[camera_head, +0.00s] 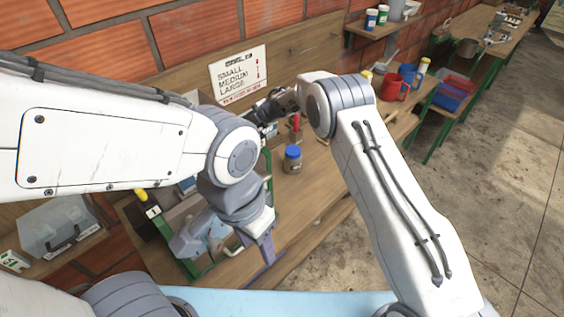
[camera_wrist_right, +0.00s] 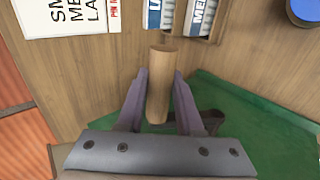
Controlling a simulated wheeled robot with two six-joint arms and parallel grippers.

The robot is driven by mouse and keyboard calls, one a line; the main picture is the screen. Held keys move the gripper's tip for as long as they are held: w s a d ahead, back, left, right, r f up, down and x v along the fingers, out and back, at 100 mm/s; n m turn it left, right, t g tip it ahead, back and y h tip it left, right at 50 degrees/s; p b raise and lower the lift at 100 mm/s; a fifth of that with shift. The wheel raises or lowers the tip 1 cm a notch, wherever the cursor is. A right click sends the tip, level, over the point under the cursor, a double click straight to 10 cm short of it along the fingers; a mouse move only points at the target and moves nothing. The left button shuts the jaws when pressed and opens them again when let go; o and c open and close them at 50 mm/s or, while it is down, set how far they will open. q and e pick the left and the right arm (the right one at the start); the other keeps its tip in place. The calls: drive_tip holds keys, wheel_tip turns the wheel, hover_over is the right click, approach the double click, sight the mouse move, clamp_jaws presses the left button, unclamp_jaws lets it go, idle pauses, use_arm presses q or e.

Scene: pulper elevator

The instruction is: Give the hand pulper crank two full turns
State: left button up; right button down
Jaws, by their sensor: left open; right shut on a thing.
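The wooden crank handle (camera_wrist_right: 158,85) stands between the two purple fingers of my right gripper (camera_wrist_right: 158,98) in the right wrist view. The fingers are closed on its sides. A green surface (camera_wrist_right: 235,105), seemingly of the pulper, lies below and to the right of the handle. In the head view my right arm hides most of the crank. My left gripper (camera_head: 225,243) is open, with its fingers apart, low over the near left part of the bench. Green frame bars show around it.
A jar with a blue lid (camera_head: 293,160) stands on the wooden bench near my right arm. A size sign (camera_head: 239,76) leans at the back. Open concrete floor (camera_head: 490,180) lies to the right.

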drive_tip(key=shift+w+d+r, duration=0.1)
drive_tip(key=shift+w+d, duration=0.1)
drive_tip(key=shift+d, duration=0.25)
drive_tip(key=s+d+b, duration=0.1)
drive_tip(key=s+d+r+b, duration=0.1)
drive_tip(key=b, duration=0.1)
drive_tip(key=shift+s+d, duration=0.1)
drive_tip(key=shift+s, duration=0.15)
